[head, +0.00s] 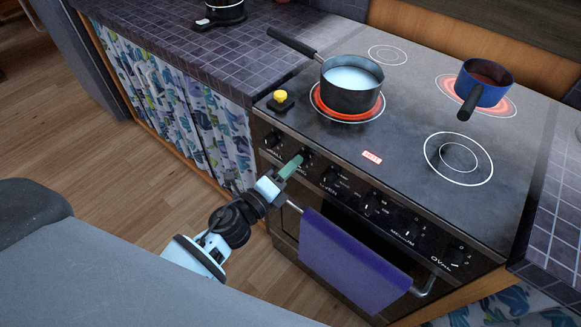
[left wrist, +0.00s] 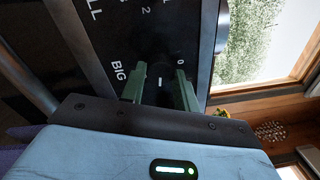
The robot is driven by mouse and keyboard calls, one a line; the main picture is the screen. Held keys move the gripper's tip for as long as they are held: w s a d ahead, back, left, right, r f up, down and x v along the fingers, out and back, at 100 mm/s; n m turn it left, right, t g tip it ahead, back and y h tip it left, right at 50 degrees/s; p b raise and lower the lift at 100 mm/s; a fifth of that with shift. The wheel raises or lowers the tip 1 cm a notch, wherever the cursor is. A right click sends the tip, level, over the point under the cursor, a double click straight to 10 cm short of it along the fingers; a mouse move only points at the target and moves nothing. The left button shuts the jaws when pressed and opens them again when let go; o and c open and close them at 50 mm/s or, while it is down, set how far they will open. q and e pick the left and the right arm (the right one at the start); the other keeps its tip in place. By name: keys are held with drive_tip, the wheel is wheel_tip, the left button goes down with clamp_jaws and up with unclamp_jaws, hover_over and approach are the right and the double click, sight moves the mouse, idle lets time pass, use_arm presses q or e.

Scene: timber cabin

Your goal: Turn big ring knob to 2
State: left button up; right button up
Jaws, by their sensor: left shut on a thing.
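The big ring knob (head: 306,153) is a dark knob on the stove's black front panel, second from the left. My left gripper (head: 294,164) reaches it from the front with green fingers. In the left wrist view the fingers (left wrist: 160,92) sit on both sides of the knob (left wrist: 160,82), closed on it. A short white mark shows on the knob, with "BIG" printed beside it. A "0" stands near the right finger and a "2" farther up. My fingers hide part of the knob and its scale. My right gripper is not in view.
A dark saucepan (head: 351,90) of white liquid stands on a glowing ring. A blue pot (head: 484,80) stands on another glowing ring. Other knobs (head: 330,177) line the panel. A purple towel (head: 350,262) hangs on the oven handle below. A yellow-topped object (head: 280,99) sits at the stove's corner.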

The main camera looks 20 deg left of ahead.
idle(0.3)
use_arm(q)
drive_tip(key=o, duration=1)
drive_tip(key=b+v, duration=0.1)
drive_tip(key=v, duration=0.6)
drive_tip(key=shift+s+a, duration=0.2)
drive_tip(key=shift+s, duration=0.15)
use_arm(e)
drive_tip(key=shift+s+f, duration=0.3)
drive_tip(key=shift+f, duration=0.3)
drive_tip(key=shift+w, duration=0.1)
use_arm(q)
drive_tip(key=shift+f, duration=0.1)
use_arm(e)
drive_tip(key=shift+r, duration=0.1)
